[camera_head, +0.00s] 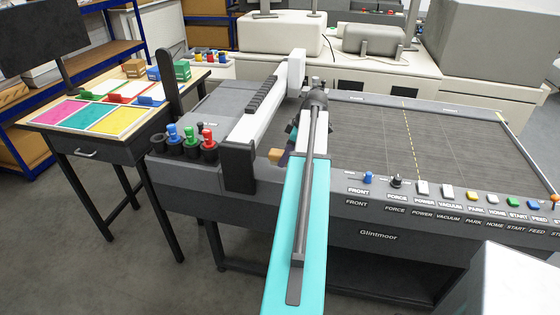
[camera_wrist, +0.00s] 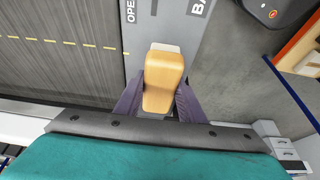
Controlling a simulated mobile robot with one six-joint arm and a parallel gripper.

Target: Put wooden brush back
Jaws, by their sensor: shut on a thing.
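The wooden brush (camera_wrist: 166,75) is a light tan block with a pale strip at its far end. My gripper (camera_wrist: 160,95) is shut on it, with a dark purple finger on each side. The brush is over a grey panel of the cutting table with partly hidden lettering; whether it touches the panel, I cannot tell. My arm hides most of my gripper there.
The cutting table's dark bed (camera_head: 370,140) is clear on the right. The gantry (camera_head: 265,105) stands close to my arm. Coloured tools in black cups (camera_head: 190,148) stand at the table's left front corner. A side table (camera_head: 95,130) with coloured sheets is at left.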

